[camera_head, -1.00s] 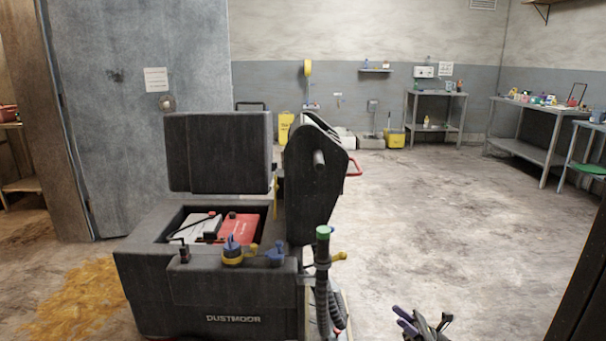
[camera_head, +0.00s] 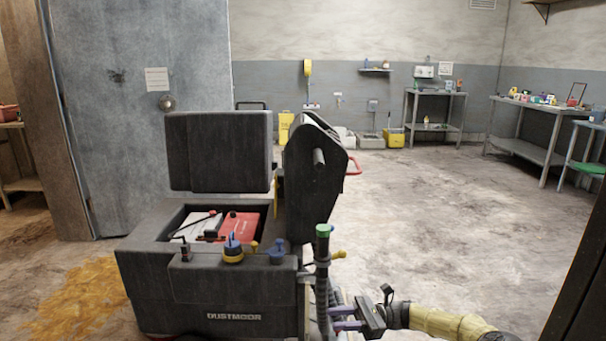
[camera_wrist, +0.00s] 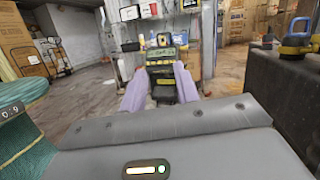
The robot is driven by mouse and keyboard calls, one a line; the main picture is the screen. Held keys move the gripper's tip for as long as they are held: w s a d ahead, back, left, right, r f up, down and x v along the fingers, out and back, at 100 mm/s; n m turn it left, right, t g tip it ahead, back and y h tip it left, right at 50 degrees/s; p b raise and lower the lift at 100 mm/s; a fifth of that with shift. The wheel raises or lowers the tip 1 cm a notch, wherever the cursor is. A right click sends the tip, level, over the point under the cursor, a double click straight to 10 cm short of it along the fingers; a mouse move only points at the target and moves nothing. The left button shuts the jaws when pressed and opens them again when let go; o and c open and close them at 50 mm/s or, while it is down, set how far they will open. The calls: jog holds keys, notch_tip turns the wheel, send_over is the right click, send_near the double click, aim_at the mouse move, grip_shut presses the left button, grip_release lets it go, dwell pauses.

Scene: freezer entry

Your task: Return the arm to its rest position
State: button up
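My gripper (camera_head: 334,318) is low at the bottom centre of the head view, with its two purple fingers pointing left towards the hose of the dark floor machine. In the wrist view the two fingers (camera_wrist: 160,88) stand apart with nothing held between them. My tan arm (camera_head: 440,321) runs from the gripper to the right along the bottom edge. Whether the fingertips touch the hose cannot be told.
The dark floor machine (camera_head: 235,290) stands open at front left, with a ribbed, green-capped hose (camera_head: 322,270) at its right side. An orange spill (camera_head: 75,305) lies to its left. Work tables (camera_head: 435,95) line the back. The floor at right is clear.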

jog(key=s+a+f+n+h, duration=0.4)
jog(key=s+a+n+h, duration=0.25)
jog(key=s+h, duration=0.45)
jog(key=s+d+r+n+t+h, duration=0.4)
jog(key=s+d, duration=0.2)
jog(key=s, duration=0.1)
jog(key=s+d+r+n+t+h, duration=0.3)
jog(key=s+d+r+t+h, duration=0.15)
jog(key=s+d, duration=0.2)
notch_tip(320, 180, up, 33)
jog(key=p, duration=3.3)
jog(key=shift+a, duration=0.15)
